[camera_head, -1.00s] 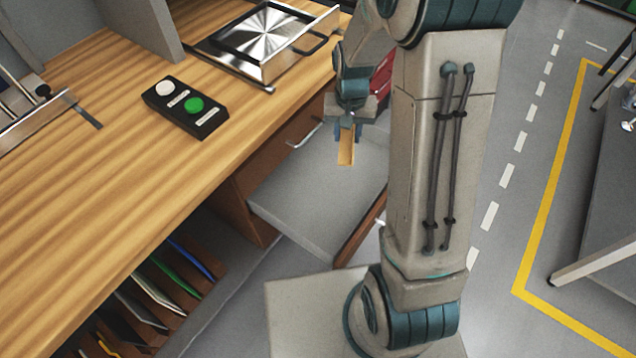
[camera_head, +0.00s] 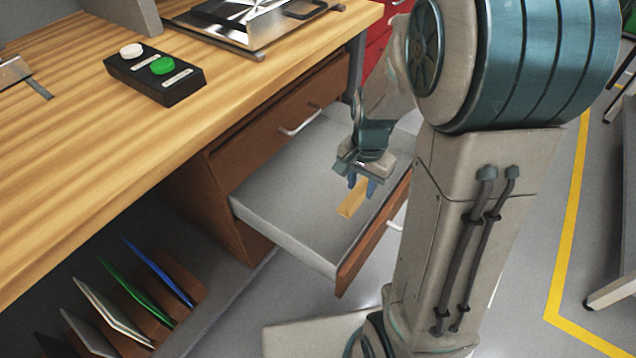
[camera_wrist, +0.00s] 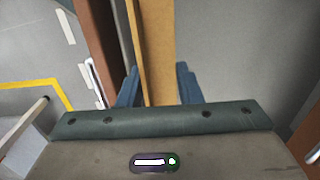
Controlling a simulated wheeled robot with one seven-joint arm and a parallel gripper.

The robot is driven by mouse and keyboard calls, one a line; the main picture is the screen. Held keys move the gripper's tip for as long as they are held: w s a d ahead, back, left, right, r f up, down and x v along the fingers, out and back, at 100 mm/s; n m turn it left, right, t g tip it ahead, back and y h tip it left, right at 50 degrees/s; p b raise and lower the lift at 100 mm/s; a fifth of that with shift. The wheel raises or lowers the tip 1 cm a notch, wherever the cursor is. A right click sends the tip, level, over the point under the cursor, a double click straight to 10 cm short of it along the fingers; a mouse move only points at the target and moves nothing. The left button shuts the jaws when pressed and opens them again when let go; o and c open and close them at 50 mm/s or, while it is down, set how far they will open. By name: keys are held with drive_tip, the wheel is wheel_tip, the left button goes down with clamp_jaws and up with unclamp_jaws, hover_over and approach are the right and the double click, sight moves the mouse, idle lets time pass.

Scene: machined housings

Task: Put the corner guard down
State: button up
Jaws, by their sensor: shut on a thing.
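The corner guard is a tan, angled strip (camera_head: 352,200) in the head view, and it also shows in the wrist view (camera_wrist: 158,50) as a long L-shaped piece. My gripper (camera_head: 362,184) is shut on it, with a blue finger on each side of the strip in the wrist view (camera_wrist: 157,85). The guard hangs over the open drawer (camera_head: 290,200), whose grey floor shows bare around it. Whether the guard's lower end touches the drawer floor I cannot tell.
The drawer's brown front panel (camera_head: 372,236) stands close to my gripper. Above the drawer is the wooden bench (camera_head: 190,125) with a black button box (camera_head: 155,74) and a metal tray (camera_head: 258,25). Coloured upright panels (camera_head: 135,290) stand in a rack below.

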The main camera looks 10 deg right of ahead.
drive_tip(key=b, duration=0.4)
hover_over(328, 191)
wheel_tip(328, 191, down, 7)
drive_tip(key=shift+f, duration=0.2)
drive_tip(key=shift+f+b, duration=0.75)
drive_tip(key=shift+f, duration=1.15)
drive_tip(key=shift+f, duration=0.15)
drive_tip(key=o, duration=1)
drive_tip(key=shift+c, duration=0.2)
